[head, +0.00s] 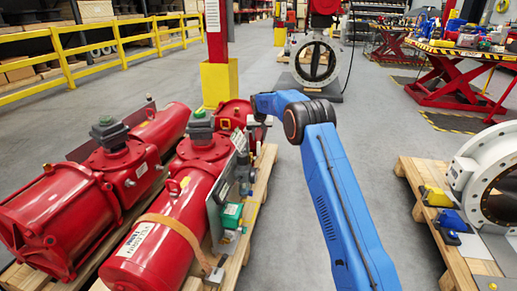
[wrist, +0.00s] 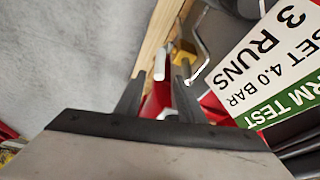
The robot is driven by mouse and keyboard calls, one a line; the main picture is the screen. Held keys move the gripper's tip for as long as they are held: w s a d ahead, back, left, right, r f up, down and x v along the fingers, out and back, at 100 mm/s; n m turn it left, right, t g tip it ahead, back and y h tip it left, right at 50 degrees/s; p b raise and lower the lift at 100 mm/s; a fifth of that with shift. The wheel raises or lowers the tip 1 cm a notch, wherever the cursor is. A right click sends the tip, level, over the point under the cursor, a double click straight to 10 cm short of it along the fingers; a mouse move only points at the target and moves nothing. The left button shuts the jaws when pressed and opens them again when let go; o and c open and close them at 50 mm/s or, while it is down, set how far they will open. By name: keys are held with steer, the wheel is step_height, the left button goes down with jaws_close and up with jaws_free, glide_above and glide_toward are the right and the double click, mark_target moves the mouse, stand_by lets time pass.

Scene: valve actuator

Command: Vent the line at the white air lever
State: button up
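A short white bar (wrist: 160,62), which looks like the white air lever, shows in the wrist view just at and beyond my fingertips. It lies between the lines of the two fingers, with a gap visible on each side. My gripper (wrist: 160,77) is open, its two dark fingers apart. Red metal shows between them. In the head view my gripper (head: 263,118) is beside the far end of the nearer red actuator (head: 185,205). The lever cannot be made out there. How deep it sits relative to the fingertips is hard to tell.
A sign reading "SET 4.0 BAR 3 RUNS" (wrist: 270,55) and a bent metal tube (wrist: 201,50) are close on the right. A second red actuator (head: 60,215) lies left. A pallet with a white ring valve (head: 470,165) stands right. Grey floor between is clear.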

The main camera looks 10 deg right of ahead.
mark_target(259, 144)
steer(key=x, duration=1)
steer(key=shift+f, duration=0.1)
jaws_close()
